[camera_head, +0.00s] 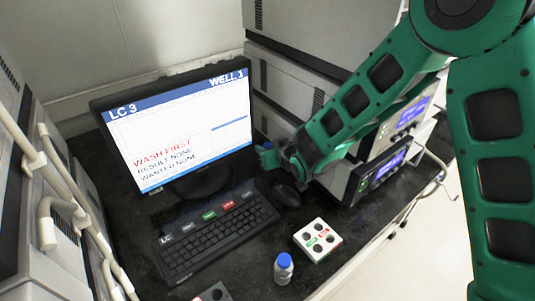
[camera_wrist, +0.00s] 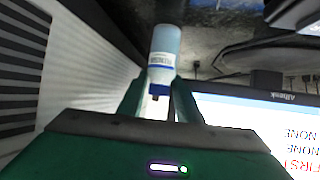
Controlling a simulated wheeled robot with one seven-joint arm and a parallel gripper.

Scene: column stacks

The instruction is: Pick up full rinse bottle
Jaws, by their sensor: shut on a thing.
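My gripper (camera_wrist: 160,85) is shut on a pale blue bottle (camera_wrist: 166,42) with a white label and a darker blue band. In the wrist view the bottle sits between the two fingers, its far part sticking out beyond them. In the head view my gripper (camera_head: 275,157) is to the right of the monitor, and only a small blue part at its tip shows. Whether the held bottle is full cannot be told. A small clear bottle with a blue cap (camera_head: 284,270) stands upright at the front of the bench, apart from my gripper.
A monitor (camera_head: 180,125) reading "WASH FIRST" stands behind a keyboard (camera_head: 215,235) and a mouse (camera_head: 287,195). A white button box (camera_head: 318,240) lies near the bench's front edge. Instruments (camera_head: 378,172) stand at the right, partly behind my arm. Pipes run along the left.

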